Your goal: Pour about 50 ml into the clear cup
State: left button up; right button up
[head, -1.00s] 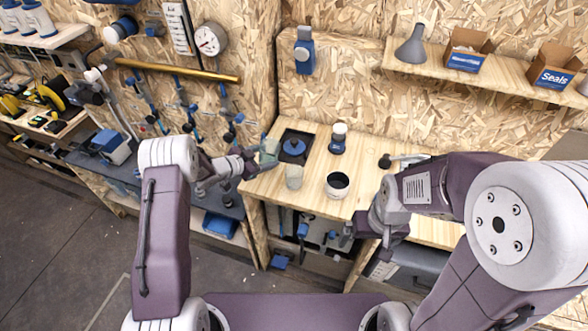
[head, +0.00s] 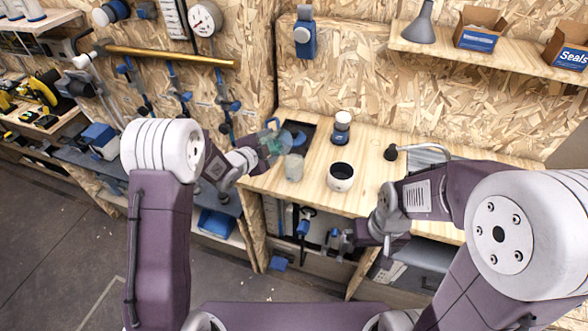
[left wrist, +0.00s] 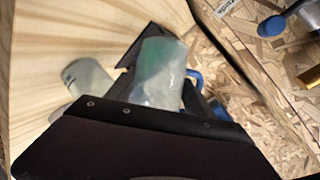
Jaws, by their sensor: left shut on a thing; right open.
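My left gripper (head: 268,148) is shut on a translucent vessel (head: 278,143) with a greenish tint, held near the table's left edge. The vessel fills the middle of the left wrist view (left wrist: 158,75), between the fingers; its liquid level cannot be read. The clear cup (head: 294,168), cloudy and pale, stands upright on the table, just right of and below the held vessel in the head view. It also shows in the left wrist view (left wrist: 90,78), apart from the vessel. My right gripper (head: 372,236) is open and empty, low in front of the table.
A white bowl (head: 331,185) with a dark inside stands right of the cup. A blue-and-white jar (head: 340,136) stands behind it. A dark tray (head: 306,129) lies at the back left. A black-headed lamp-like item (head: 391,153) is at the right.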

pick_arm(q)
jog(key=shift+f+b, duration=0.4)
jog(key=shift+b, duration=0.05)
jog(key=shift+r+m+t, duration=0.4)
jog(key=shift+r+m, duration=0.1)
jog(key=shift+r, duration=0.05)
jog(key=shift+r+m+y+b, duration=0.3)
jog(key=shift+m+y+b, duration=0.1)
jog(key=shift+b, duration=0.15)
pick_arm(e)
jog(key=shift+f, duration=1.5)
pick_arm(q)
jog(key=shift+s+d+r+m+t+b, duration=0.15)
jog(key=shift+r+m+t+b, duration=0.3)
jog(key=shift+m+t+b, duration=0.1)
pick_arm(e)
jog(key=shift+f, duration=0.55)
pick_arm(q)
jog(key=shift+s+d+b, duration=0.1)
jog(key=shift+b, duration=0.35)
jog(key=shift+d+r, duration=0.1)
pick_arm(e)
jog(key=shift+f, duration=0.5)
pick_arm(q)
jog(key=shift+r, duration=0.1)
jog(key=shift+w+d+m+b, duration=0.25)
jog(key=shift+w+d+b, duration=0.05)
jog(key=shift+w+d, duration=0.05)
pick_arm(e)
jog(key=shift+f, duration=0.25)
